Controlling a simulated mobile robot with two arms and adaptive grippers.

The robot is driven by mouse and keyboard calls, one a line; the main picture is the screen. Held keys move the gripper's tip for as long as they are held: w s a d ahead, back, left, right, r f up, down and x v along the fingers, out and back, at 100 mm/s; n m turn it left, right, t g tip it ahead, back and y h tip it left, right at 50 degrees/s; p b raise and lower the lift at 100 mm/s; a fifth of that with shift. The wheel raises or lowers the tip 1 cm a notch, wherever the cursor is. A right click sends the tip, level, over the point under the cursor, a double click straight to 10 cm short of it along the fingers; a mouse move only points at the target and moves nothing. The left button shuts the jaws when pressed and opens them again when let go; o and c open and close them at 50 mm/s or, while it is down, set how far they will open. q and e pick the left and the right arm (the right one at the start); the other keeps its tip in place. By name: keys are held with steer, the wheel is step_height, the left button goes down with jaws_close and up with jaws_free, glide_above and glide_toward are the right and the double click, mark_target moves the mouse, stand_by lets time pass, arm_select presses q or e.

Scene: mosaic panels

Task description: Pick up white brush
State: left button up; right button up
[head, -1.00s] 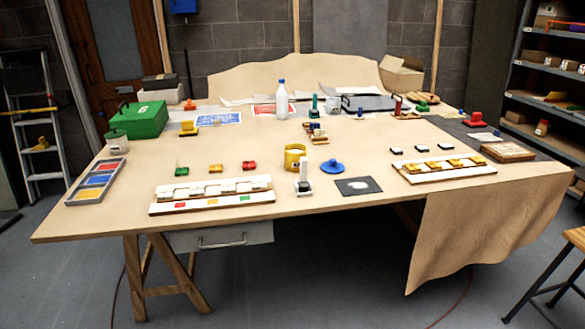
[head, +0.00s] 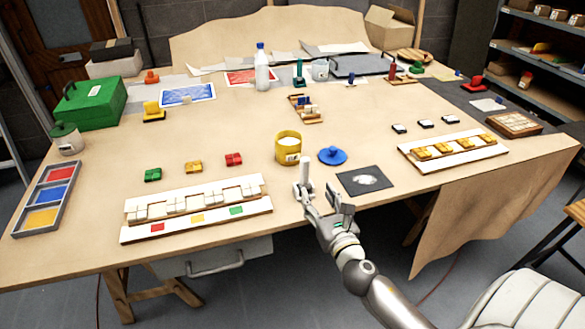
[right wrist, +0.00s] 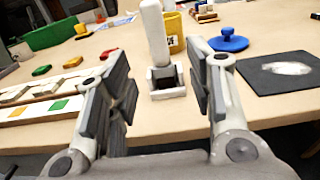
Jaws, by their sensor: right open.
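The white brush (head: 304,171) stands upright near the front edge of the table, left of the dark square plate. In the right wrist view the brush (right wrist: 155,38) shows as a thick white handle rising from a small square holder (right wrist: 167,92). My right gripper (head: 323,194) is at the table's front edge, close to the brush and slightly right of it in the head view. Its fingers (right wrist: 158,80) are open and empty. The brush appears in the gap between them, ahead of the fingertips. The brush's lower end is hidden in the holder. My left gripper is not in view.
A yellow cup (head: 288,149) stands just behind the brush. A blue round lid (head: 332,156) and the dark plate (head: 350,186) lie to the right. A white mosaic panel (head: 197,229) lies left.

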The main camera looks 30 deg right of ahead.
mark_target(306, 176)
steer(key=x, duration=0.4)
steer(key=shift+w+p, duration=0.2)
steer(key=shift+p, duration=0.15)
steer(key=shift+w+d, duration=0.15)
steer(key=shift+w, duration=0.35)
steer(key=shift+p+x, duration=0.5)
steer(key=shift+x, duration=1.85)
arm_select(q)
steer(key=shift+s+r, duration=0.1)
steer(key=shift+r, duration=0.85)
arm_select(e)
steer(key=shift+c, duration=0.2)
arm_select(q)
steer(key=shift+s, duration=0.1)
arm_select(e)
jaws_close()
